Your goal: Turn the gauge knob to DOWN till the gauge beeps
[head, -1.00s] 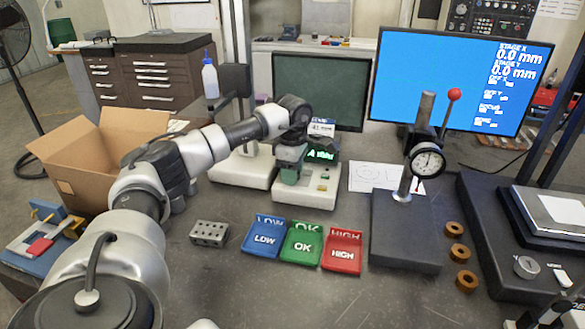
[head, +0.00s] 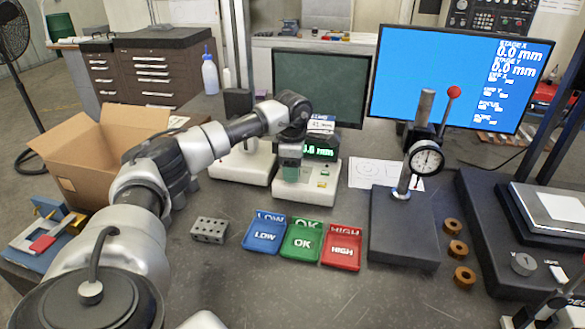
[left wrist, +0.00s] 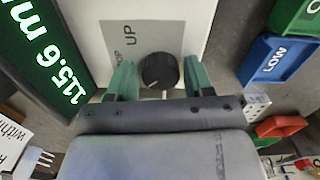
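The gauge is a white device with a green digital display (head: 319,150); its base (head: 306,192) stands on the bench. In the left wrist view the display (left wrist: 45,50) reads about 115.6 m, cut off at the edge. The round black gauge knob (left wrist: 160,70) sits on a grey panel marked UP; a second word is partly hidden. My left gripper (left wrist: 160,82) has its green fingers apart, one on each side of the knob; I cannot tell whether they touch it. In the head view the left gripper (head: 291,168) is in front of the gauge and hides the knob.
Blue LOW (head: 265,237), green OK (head: 302,244) and red HIGH (head: 342,250) trays lie in front of the gauge. A dial gauge stand (head: 404,230) and several brass rings (head: 453,227) are to the right. A cardboard box (head: 85,170) stands at left.

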